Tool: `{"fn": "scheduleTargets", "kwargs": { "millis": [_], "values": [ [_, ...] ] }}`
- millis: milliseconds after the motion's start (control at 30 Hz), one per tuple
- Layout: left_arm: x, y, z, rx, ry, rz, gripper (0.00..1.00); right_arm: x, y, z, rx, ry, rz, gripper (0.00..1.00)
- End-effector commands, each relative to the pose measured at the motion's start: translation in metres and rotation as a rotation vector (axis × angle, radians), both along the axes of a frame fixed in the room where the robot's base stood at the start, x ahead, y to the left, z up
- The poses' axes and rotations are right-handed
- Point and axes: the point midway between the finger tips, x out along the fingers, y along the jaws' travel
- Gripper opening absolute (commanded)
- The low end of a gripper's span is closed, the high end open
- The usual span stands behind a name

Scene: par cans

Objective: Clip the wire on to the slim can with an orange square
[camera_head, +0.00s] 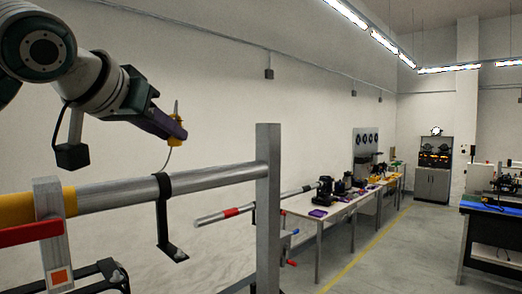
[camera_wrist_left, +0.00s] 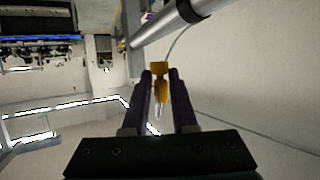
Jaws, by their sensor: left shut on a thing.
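My left gripper (camera_head: 181,134) is above the horizontal bar, shut on a yellow clip (camera_head: 176,143). A thin metal tip sticks up from the clip. A thin pale wire (camera_head: 168,158) runs from the clip down toward the bar. In the left wrist view the clip (camera_wrist_left: 160,69) sits between the dark fingers of the gripper (camera_wrist_left: 161,78), and the wire (camera_wrist_left: 176,42) curves up to the bar. An orange square (camera_head: 59,276) shows on a grey upright at the lower left. I cannot make out a slim can there. My right gripper is not in view.
The grey bar (camera_head: 115,193) has a yellow section at the left and meets a tall grey post (camera_head: 267,200). A black bracket (camera_head: 163,222) hangs from it. A red bar (camera_head: 30,233) crosses the left upright. Worktables (camera_head: 335,212) stand farther back right.

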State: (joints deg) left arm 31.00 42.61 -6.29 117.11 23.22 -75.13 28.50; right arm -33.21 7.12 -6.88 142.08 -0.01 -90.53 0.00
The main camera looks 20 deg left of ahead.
Motion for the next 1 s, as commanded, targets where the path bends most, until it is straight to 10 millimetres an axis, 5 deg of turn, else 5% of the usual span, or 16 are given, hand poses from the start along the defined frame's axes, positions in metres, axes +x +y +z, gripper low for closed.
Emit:
{"fn": "scheduleTargets", "kwargs": {
  "millis": [1000],
  "values": [
    [0.000, 0.001, -0.015, -0.001, 0.000, 0.001, 0.00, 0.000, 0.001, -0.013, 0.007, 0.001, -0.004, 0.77]
  ]
}}
